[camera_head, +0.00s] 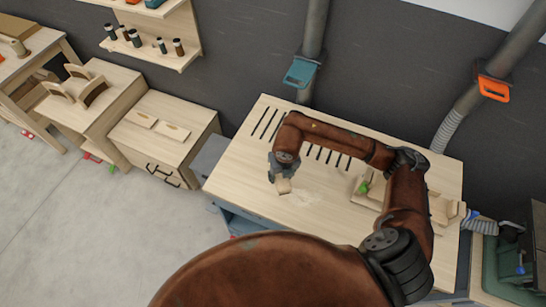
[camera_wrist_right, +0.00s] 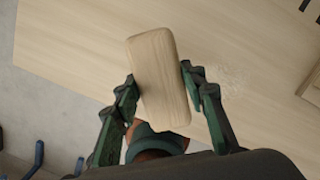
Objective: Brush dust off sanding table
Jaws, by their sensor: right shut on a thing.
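The sanding table (camera_head: 240,160) has a pale wooden top with rows of dark slots along its back. My right gripper (camera_head: 281,176) is over its front left part, shut on a wooden block-shaped brush (camera_head: 284,186). In the right wrist view the brush (camera_wrist_right: 158,78) is a rounded pale wooden block between the two fingers; no bristles show. A faint pale dust patch (camera_head: 302,195) lies on the table just right of the brush. The dust (camera_wrist_right: 232,80) also shows right of the fingers in the wrist view. Whether the brush touches the table I cannot tell. My left gripper is out of view.
Wooden pieces with a green knob (camera_head: 363,187) sit on the table's right side, partly hidden by my right arm. A drawer cabinet (camera_head: 150,150) stands to the left. Hoses with a blue gate (camera_head: 300,72) and an orange gate (camera_head: 493,88) run along the wall.

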